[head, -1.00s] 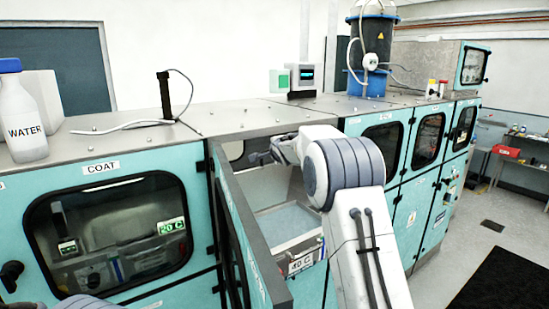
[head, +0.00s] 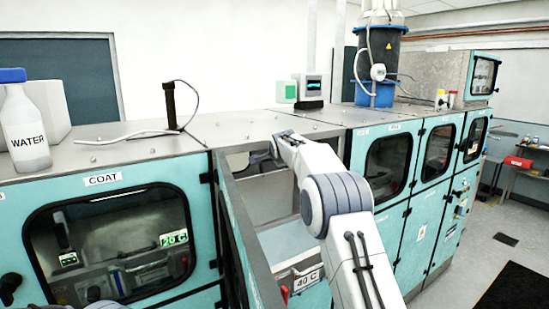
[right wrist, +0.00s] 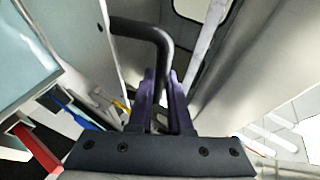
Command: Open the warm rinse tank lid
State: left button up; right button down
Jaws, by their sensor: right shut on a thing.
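In the head view the tank marked 40 C (head: 307,280) sits inside an open cabinet bay, behind a swung-out teal door (head: 240,235). A pale surface (head: 287,240) shows at its top, with a grey upright panel (head: 270,195) behind it. I cannot tell whether that panel is the lid. My right gripper (right wrist: 162,80) is shut on a black bent bar handle (right wrist: 148,32) in the right wrist view. In the head view my right arm reaches into the bay, and the jaws there are mostly hidden. My left gripper is not in view.
The open door stands close on the left of my right arm. The COAT cabinet (head: 102,180) is further left, with a WATER bottle (head: 25,130) on top. More teal cabinets (head: 390,165) stand right.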

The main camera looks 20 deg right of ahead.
jog(key=shift+a+f, duration=0.1)
jog(key=c, duration=1.1)
grip_release()
jog(key=shift+s, duration=0.1)
jog(key=b+v, duration=0.7)
jog(key=v, duration=0.3)
jog(key=shift+s, duration=0.1)
